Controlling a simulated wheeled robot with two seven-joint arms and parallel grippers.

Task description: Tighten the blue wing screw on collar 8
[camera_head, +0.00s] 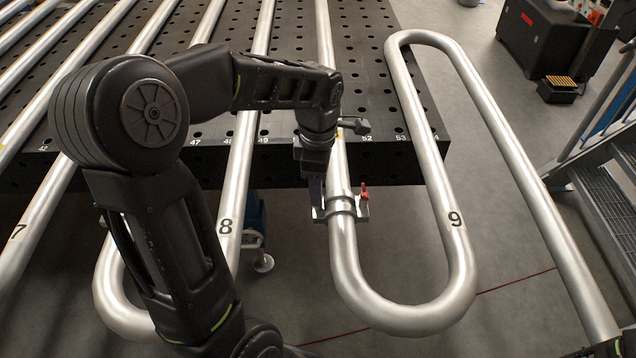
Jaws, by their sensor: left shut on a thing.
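A grey collar (341,207) is around the silver pipe of the coil, on the straight run between the numbers 8 and 9, just off the front edge of the black table. A red wing screw (364,193) stands upright on the collar's right side. My left gripper (316,192) points down at the collar's left side, shut, with its fingers at the collar's left lug. The blue wing screw is mostly hidden between the fingers; I cannot make out its angle. My right gripper is not in view.
The perforated black table (385,160) carries several parallel pipes. Metal stairs (608,185) and a black cabinet (540,45) stand at the right.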

